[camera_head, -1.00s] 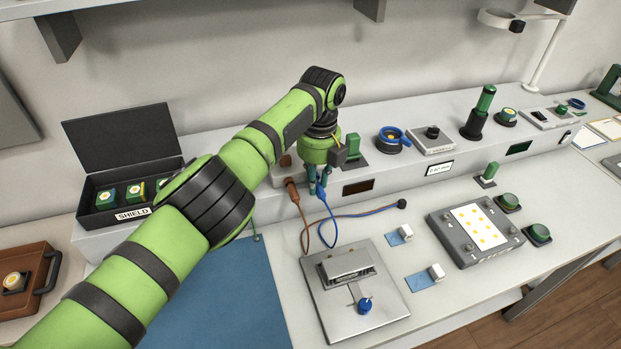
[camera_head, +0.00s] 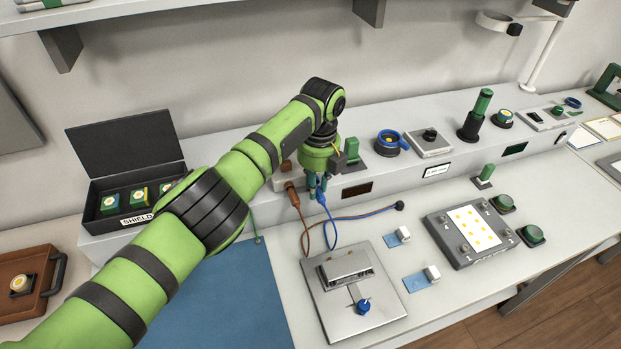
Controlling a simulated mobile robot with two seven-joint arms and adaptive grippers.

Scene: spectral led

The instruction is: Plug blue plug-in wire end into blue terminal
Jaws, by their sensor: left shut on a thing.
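My left gripper (camera_head: 317,188) points down at the front of the grey raised console and is shut on the blue plug-in wire end (camera_head: 321,199). The blue wire (camera_head: 328,232) hangs from it and curves along the bench to a dark plug (camera_head: 399,206). A brown plug (camera_head: 292,194) sits at the console front just left of the gripper, with a brown wire running from it. The blue terminal is not visible; the gripper and plug cover that part of the console front, so I cannot tell whether the plug is seated. My right gripper is not in view.
A metal fixture with a blue knob (camera_head: 363,306) stands in front of the wires. A blue mat (camera_head: 220,300) lies to its left. The open SHIELD box (camera_head: 124,220) is at the left. A grey panel with buttons (camera_head: 471,236) is at the right.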

